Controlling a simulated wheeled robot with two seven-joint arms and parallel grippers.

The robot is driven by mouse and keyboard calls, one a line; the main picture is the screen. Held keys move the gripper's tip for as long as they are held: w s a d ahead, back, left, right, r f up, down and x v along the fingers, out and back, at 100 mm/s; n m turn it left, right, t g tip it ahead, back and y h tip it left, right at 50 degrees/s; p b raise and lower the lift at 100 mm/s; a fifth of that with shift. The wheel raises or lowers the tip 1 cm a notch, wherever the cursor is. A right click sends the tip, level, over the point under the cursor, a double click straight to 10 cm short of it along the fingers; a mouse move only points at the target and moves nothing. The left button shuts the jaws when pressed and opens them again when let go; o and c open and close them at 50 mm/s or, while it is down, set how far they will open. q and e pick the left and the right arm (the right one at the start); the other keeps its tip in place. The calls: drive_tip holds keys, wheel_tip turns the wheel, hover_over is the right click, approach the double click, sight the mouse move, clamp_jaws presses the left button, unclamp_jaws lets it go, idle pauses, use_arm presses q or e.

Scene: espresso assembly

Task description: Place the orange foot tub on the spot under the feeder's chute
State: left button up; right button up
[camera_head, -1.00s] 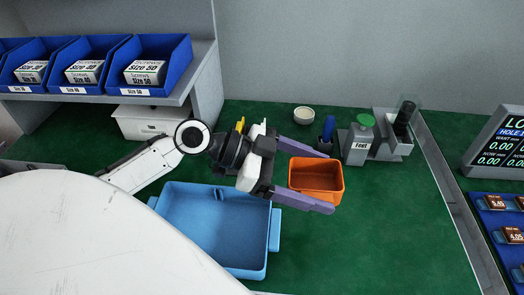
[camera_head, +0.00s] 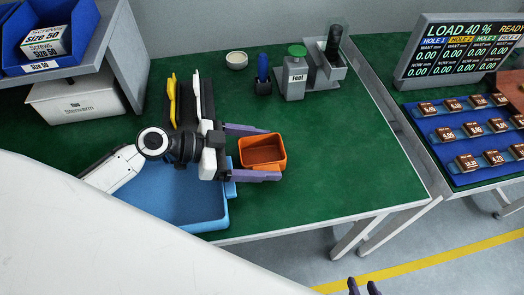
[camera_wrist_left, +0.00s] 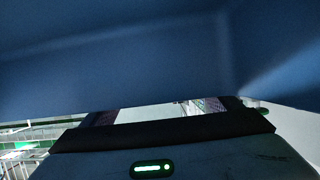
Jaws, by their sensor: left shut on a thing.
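The orange foot tub (camera_head: 262,164) is in the head view, roughly upright, just right of the blue tray. My left gripper (camera_head: 276,153) is shut on it, with purple fingers along its far and near sides. I cannot tell how high the tub is above the table. The feeder (camera_head: 296,84), grey with a green top and a "Feet" label, stands behind and to the right of the tub. Its chute and the spot under it are not clear. My right gripper (camera_head: 362,287) shows only purple fingertips at the bottom edge, apart and empty. The left wrist view shows mainly dark blue surfaces, no tub.
The blue tray (camera_head: 185,213) lies under my left arm. A blue holder (camera_head: 263,85) and a white bowl (camera_head: 237,60) stand left of the feeder, and a grey device (camera_head: 325,72) to its right. Green table (camera_head: 345,150) is clear right of the tub.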

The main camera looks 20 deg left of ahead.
use_arm(q)
drive_tip(key=shift+f+b, duration=0.2)
drive_tip(key=shift+b, duration=0.1)
drive_tip(key=o, duration=1)
drive_tip(key=shift+r, duration=0.1)
drive_tip(key=shift+r, duration=0.1)
